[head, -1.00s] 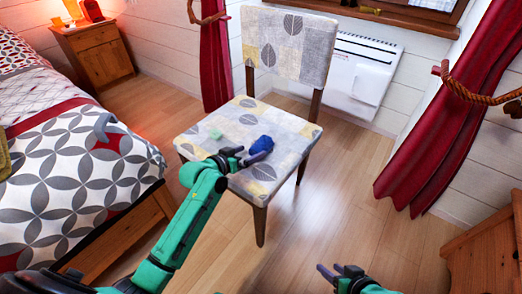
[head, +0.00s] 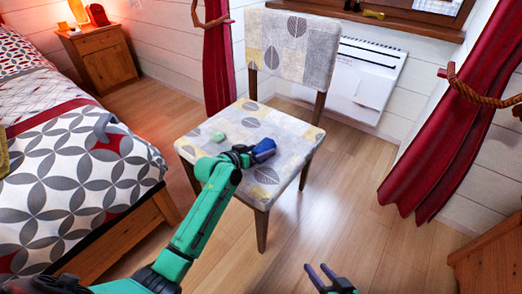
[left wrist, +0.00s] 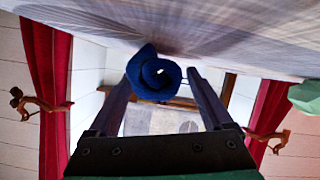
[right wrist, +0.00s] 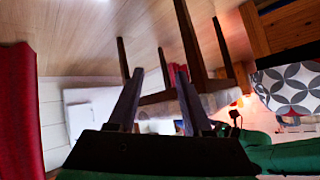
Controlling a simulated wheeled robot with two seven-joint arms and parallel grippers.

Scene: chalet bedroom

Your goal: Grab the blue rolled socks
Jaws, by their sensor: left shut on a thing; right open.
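The blue rolled socks (head: 263,148) are on or just above the seat of the patterned chair (head: 222,150). My left gripper (head: 252,153) reaches in over the seat and is shut on the socks. In the left wrist view the blue roll (left wrist: 154,75) sits between the two fingertips (left wrist: 153,80), close to the seat surface. I cannot tell whether the socks still touch the seat. My right gripper (head: 322,277) is open and empty, low over the floor in front of the chair; its fingers show apart in the right wrist view (right wrist: 157,90).
A small light green item (head: 217,136) lies on the seat, left of the socks. The bed (head: 80,180) stands at the left, a white heater (head: 362,82) and red curtain (head: 440,130) behind and right. The wooden floor (head: 340,200) right of the chair is clear.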

